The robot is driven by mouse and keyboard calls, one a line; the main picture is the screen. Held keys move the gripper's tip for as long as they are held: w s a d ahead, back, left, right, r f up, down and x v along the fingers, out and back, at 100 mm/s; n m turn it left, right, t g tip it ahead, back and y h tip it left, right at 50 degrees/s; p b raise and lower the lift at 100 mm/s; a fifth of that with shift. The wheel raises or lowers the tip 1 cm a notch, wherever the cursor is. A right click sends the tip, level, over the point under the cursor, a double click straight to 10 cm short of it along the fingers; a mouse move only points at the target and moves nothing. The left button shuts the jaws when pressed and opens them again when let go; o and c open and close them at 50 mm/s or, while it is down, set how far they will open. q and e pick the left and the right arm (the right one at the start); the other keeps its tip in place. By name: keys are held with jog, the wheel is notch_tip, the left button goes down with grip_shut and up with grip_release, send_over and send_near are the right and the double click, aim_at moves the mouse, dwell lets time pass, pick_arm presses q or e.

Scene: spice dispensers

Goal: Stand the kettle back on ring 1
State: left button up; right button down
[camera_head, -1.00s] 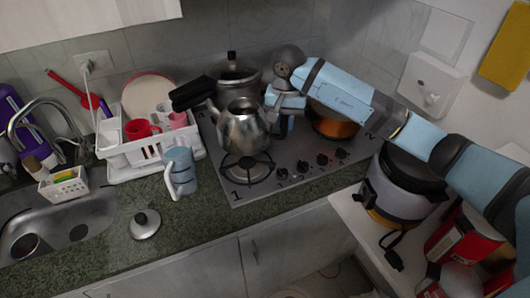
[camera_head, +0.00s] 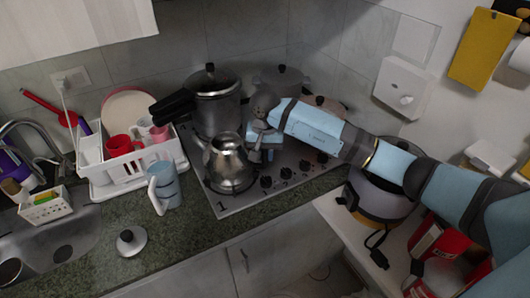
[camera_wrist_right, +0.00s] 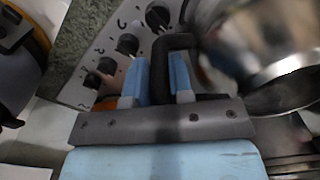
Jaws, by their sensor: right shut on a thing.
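The steel kettle (camera_head: 230,165) is over the front-left ring of the hob (camera_head: 285,190), beside the printed "1" (camera_head: 221,206). It looks upright and hides most of that ring; I cannot tell whether its base touches. My right gripper (camera_head: 258,140) reaches in from the right and is shut on the kettle's handle. In the right wrist view the blue fingers (camera_wrist_right: 160,80) close around the black handle (camera_wrist_right: 172,43), with the blurred kettle body (camera_wrist_right: 265,40) to the right. My left gripper is not in view.
A pressure cooker (camera_head: 214,100) with a long black handle stands right behind the kettle. Other pots stand at the back right, partly behind my arm. A blue-grey jug (camera_head: 165,186), a dish rack (camera_head: 130,173) and a loose lid (camera_head: 130,243) are to the left.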

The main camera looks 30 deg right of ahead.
jog(key=shift+f+b, duration=0.45)
jog(key=shift+f, duration=0.05)
jog(key=c, duration=1)
grip_release()
jog(key=shift+r, duration=0.1)
jog(key=shift+r+p, duration=0.25)
jog(key=shift+p, duration=0.15)
jog(key=shift+r+p, duration=0.4)
jog(key=shift+p, duration=0.05)
notch_tip(320, 180, up, 11)
jog(key=b, duration=0.2)
jog(key=shift+f+b, duration=0.1)
jog(key=shift+b, duration=0.3)
jog(key=shift+r, duration=0.5)
